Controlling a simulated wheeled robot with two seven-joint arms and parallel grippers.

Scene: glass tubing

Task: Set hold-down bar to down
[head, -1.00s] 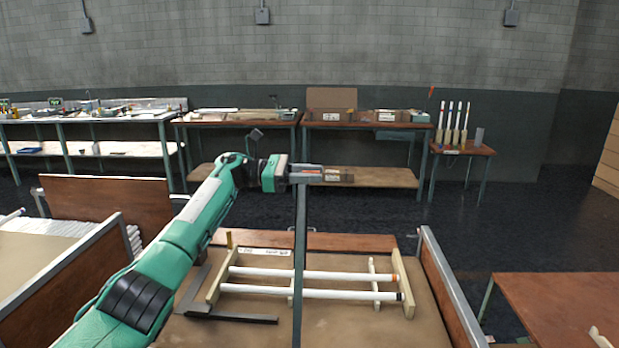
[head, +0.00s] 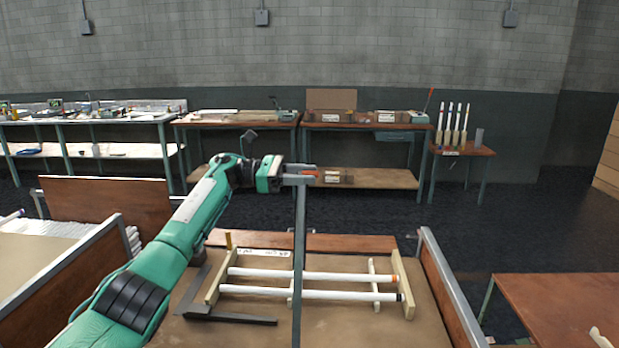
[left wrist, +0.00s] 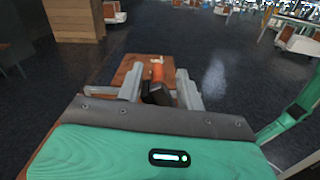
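The hold-down bar (head: 299,250) appears as a long dark grey strip in the head view. It runs from the near edge of the bench up to my left gripper (head: 302,174) and crosses in front of the white tubes (head: 330,277). My left gripper is at its upper end, with its two grey fingers apart. In the left wrist view, an orange-tipped black piece (left wrist: 157,74) shows between the open fingers of the left gripper (left wrist: 160,88). I cannot tell whether either finger touches it. My right gripper is in neither view.
The two tubes lie across a wooden rack (head: 403,285) on the bench. A dark angled metal piece (head: 235,318) lies at its left. Raised side rails (head: 446,285) flank the bench. Work tables (head: 370,125) stand along the back wall, with dark open floor between.

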